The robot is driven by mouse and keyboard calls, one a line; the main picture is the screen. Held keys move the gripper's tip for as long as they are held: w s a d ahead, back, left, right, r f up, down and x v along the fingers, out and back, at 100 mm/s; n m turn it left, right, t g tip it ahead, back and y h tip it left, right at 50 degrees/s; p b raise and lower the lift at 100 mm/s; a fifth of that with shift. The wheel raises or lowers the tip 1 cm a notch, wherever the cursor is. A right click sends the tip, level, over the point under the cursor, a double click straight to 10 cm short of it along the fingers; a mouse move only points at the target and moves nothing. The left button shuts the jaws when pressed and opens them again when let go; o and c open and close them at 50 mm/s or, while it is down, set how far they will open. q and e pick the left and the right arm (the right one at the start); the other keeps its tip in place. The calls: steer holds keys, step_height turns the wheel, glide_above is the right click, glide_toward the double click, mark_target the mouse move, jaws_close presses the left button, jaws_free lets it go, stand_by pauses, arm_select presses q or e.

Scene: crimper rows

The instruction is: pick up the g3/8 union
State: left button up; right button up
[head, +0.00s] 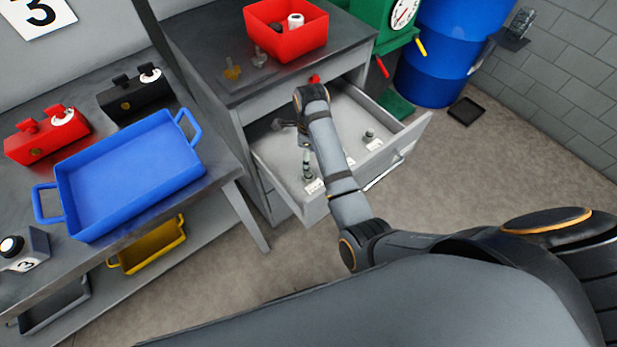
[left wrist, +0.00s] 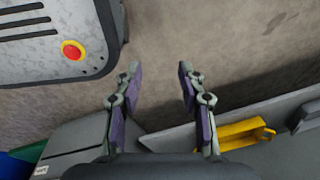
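An open grey drawer (head: 408,140) holds small metal fittings with white labels. One upright fitting (head: 307,168) stands at the left by a label (head: 315,186). Another short fitting (head: 369,135) stands at the right by its label (head: 374,145). The labels are too small to read, so I cannot tell which is the g3/8 union. My right arm reaches over the drawer and hides its middle. My right gripper (head: 282,124) is at the drawer's left part, mostly hidden, and its opening does not show. My left gripper (left wrist: 158,78) is open and empty above the floor in the left wrist view.
A red bin (head: 290,45) and small brass-coloured parts (head: 233,72) are on the cabinet top. A blue tray (head: 130,170) sits on the left bench, with a yellow tray (head: 150,250) below. A grey machine with a red button (left wrist: 72,50) shows near my left gripper.

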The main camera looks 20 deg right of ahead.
step_height(320, 180, down, 4)
steer(key=shift+f, duration=0.2)
steer(key=shift+w+f, duration=0.1)
steer(key=shift+f, duration=0.15)
steer(key=shift+a+f, duration=0.15)
steer(key=shift+f, duration=0.3)
step_height(320, 180, down, 4)
steer(key=shift+a+r, duration=0.1)
steer(key=shift+a, duration=0.05)
steer(key=shift+f, duration=0.2)
steer(key=shift+r, duration=0.1)
steer(key=shift+c, duration=1.1)
steer(key=c, duration=1.1)
step_height(320, 180, up, 10)
steer(key=p, duration=1.1)
steer(key=shift+r+p, duration=0.1)
steer(key=shift+p, duration=0.25)
steer(key=shift+c, duration=0.2)
arm_select(q)
step_height(320, 180, up, 12)
steer(key=s, duration=0.1)
steer(key=shift+f, duration=0.25)
